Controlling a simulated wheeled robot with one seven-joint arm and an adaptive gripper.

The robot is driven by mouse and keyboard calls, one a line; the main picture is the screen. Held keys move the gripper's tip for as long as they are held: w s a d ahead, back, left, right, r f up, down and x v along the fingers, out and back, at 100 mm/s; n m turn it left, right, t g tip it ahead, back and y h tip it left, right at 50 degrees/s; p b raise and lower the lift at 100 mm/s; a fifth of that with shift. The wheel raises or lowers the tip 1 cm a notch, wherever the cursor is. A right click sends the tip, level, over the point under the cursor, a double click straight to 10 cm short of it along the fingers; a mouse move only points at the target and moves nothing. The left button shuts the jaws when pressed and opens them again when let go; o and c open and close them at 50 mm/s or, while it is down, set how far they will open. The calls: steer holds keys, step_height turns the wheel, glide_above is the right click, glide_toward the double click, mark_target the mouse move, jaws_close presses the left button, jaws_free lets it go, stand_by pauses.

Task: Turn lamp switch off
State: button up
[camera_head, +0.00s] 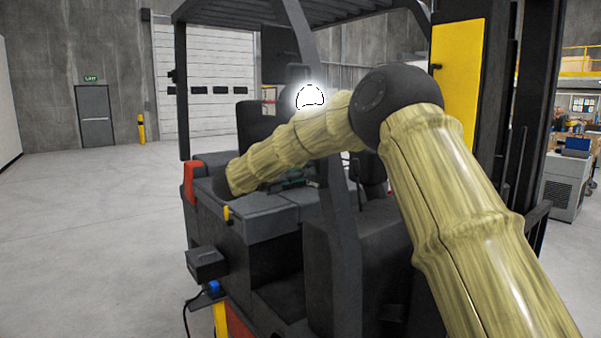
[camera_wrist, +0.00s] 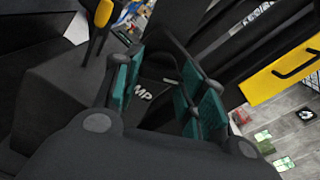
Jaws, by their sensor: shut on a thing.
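The lamp (camera_head: 310,97) glows bright white on the forklift, behind my arm in the head view. In the wrist view, part of a white label reading "MP" (camera_wrist: 141,93) shows on a dark panel between my teal finger pads. A small grey lever-like piece, apparently the lamp switch (camera_wrist: 170,81), sits beside the label. My gripper (camera_wrist: 160,88) is around this piece and shut on it, though pad contact is hard to make out. In the head view my gripper (camera_head: 288,181) is small, over the forklift's seat area and partly hidden by my arm.
A lever with a yellow handle (camera_wrist: 103,14) stands close by at the upper left of the wrist view. The forklift's dark frame post (camera_head: 340,215) rises beside my arm. A yellow mast panel (camera_head: 457,70) stands at right. Open concrete floor (camera_head: 90,230) lies at left.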

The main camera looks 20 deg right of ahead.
steer(key=shift+f+b, duration=0.1)
steer(key=shift+b, duration=0.2)
steer(key=shift+n+b, duration=2.75)
steer(key=shift+n, duration=3.25)
steer(key=o, duration=1)
steer(key=v, duration=1.2)
